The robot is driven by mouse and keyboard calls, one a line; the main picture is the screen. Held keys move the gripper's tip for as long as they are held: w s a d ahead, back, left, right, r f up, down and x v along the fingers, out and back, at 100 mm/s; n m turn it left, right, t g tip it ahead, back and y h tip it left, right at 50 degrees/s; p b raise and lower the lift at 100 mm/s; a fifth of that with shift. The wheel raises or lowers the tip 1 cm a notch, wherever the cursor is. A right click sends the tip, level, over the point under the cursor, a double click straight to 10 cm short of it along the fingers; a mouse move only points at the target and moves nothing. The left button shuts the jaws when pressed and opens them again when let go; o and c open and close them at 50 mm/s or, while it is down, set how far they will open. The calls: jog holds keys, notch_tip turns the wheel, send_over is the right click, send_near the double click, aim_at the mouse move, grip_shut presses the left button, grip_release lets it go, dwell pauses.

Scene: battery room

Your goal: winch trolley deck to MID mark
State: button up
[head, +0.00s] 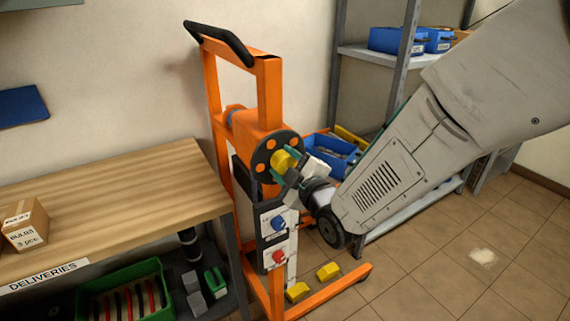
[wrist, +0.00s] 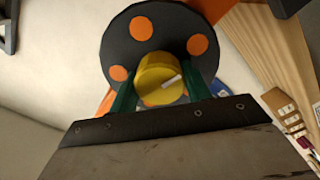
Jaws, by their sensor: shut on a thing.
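The orange trolley (head: 268,100) stands upright against the wall, with a black handle on top. Its winch disc (head: 265,160) is black with orange spots; it also shows in the wrist view (wrist: 128,48). A yellow knob (head: 283,161) sticks out from the disc. My gripper (head: 292,173) is shut on this yellow knob (wrist: 158,76), with one green finger on each side in the wrist view. A white pointer line shows on the knob's face. I cannot make out the deck or a MID mark.
Below the winch are a blue knob (head: 278,223) and a red knob (head: 279,257) on labelled plates. Yellow blocks (head: 328,271) sit low near the trolley legs. A wooden bench (head: 120,200) is close on the left, a shelf rack (head: 400,60) behind right. Floor is clear at lower right.

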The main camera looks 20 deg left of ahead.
jog(key=shift+f+n, duration=0.15)
jog(key=shift+n, duration=0.95)
jog(key=o, duration=1)
jog(key=shift+v, duration=3.95)
